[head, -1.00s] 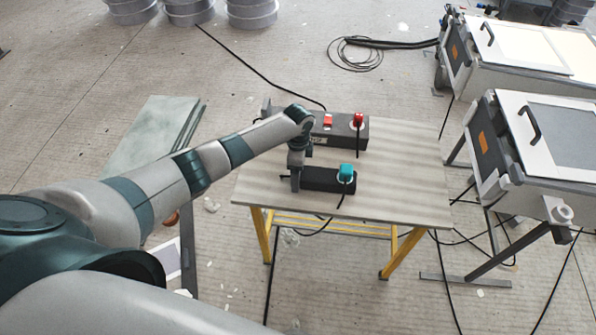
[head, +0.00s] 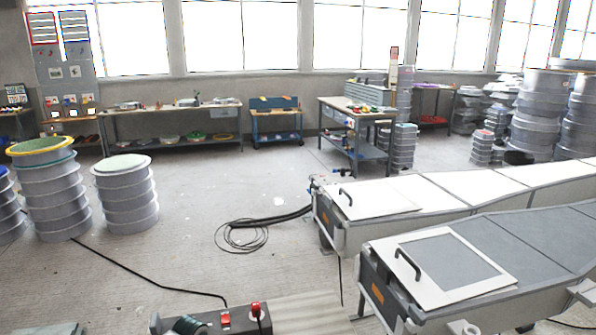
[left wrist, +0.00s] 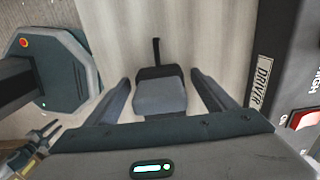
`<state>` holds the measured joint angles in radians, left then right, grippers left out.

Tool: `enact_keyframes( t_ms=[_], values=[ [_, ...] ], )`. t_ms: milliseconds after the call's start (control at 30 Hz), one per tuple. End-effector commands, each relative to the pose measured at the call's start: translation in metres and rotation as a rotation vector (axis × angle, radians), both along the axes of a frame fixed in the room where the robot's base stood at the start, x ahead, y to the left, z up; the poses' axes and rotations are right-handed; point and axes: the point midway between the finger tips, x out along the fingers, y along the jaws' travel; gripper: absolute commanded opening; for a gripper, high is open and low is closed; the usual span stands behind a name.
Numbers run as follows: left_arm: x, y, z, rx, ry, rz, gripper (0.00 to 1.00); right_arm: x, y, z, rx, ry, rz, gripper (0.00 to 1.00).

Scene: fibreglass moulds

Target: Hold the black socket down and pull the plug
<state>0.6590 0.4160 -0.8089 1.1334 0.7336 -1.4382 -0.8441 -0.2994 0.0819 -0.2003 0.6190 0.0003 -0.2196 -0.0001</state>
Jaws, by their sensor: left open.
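In the left wrist view the end of a dark block (left wrist: 160,92), which looks like the black socket, lies on the table between the spread fingers of my left gripper (left wrist: 160,78). A thin black cable leaves its end. The fingers are open, one on each side, with gaps to the block. The rest of the block and the teal plug are hidden by the gripper or outside the views. A two-pronged dark thing (left wrist: 40,138) at lower left may be my right gripper. Its state is unclear.
A grey box marked DRYER (left wrist: 262,85) with a red switch (left wrist: 304,118) lies alongside. In the head view a red plug (head: 257,311) stands on it. White-topped moulds (head: 450,268) stand at the right. Stacked drums (head: 52,190) are at the left, with open floor between.

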Motion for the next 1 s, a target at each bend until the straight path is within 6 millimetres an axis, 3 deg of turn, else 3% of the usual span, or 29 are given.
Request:
enact_keyframes(
  t_ms=[333,800,1000],
  values=[
    [0.001,0.0,0.018,-0.001,-0.002,-0.001,0.78,0.0,0.001,0.0,0.001,0.0,-0.001,0.31],
    [0.001,0.0,0.096,0.0,-0.003,-0.002,0.78,0.0,0.002,0.0,0.002,0.0,-0.001,0.31],
    [0.0,0.0,0.116,-0.001,0.0,0.0,0.78,0.0,0.002,0.0,0.002,0.0,-0.001,0.31]
  ],
)
